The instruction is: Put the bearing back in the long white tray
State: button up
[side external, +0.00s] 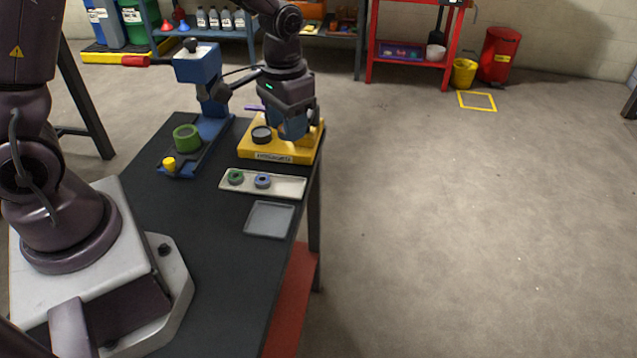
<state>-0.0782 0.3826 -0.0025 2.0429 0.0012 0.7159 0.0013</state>
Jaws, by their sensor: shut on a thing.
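The long white tray (288,187) lies on the dark bench in the side external view. It holds a green ring-shaped part (235,177) and a blue-and-grey ring-shaped part (262,181). My gripper (293,136) is low over the right part of a yellow fixture (252,152), behind the tray. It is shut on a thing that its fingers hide. I cannot make out whether this is the bearing, or whether it touches the fixture. A dark round part (262,134) sits on the fixture, left of my gripper.
A shallow grey tray (269,219) lies in front of the white tray. A blue press (205,88) stands left of the fixture, with a green ring (186,138) and a yellow part (169,163) near its base. The bench's right edge is close to the trays.

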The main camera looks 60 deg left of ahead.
jog(key=s+a+f+n, duration=0.2)
jog(key=s+f, duration=0.1)
jog(key=s, duration=0.9)
jog(key=w+f, duration=0.3)
jog(key=w, duration=0.1)
jog(key=w+a+f, duration=0.1)
jog(key=w+f, duration=0.2)
jog(key=w, duration=0.2)
jog(key=w+a+f, duration=0.1)
jog(key=w+f, duration=0.2)
jog(key=w, duration=0.1)
jog(key=shift+w+a, duration=0.1)
jog(key=shift+w, duration=0.15)
jog(key=shift+w+f, duration=0.2)
jog(key=shift+f, duration=0.05)
jog(key=shift+w+a+f, duration=0.1)
jog(key=shift+f, duration=1.55)
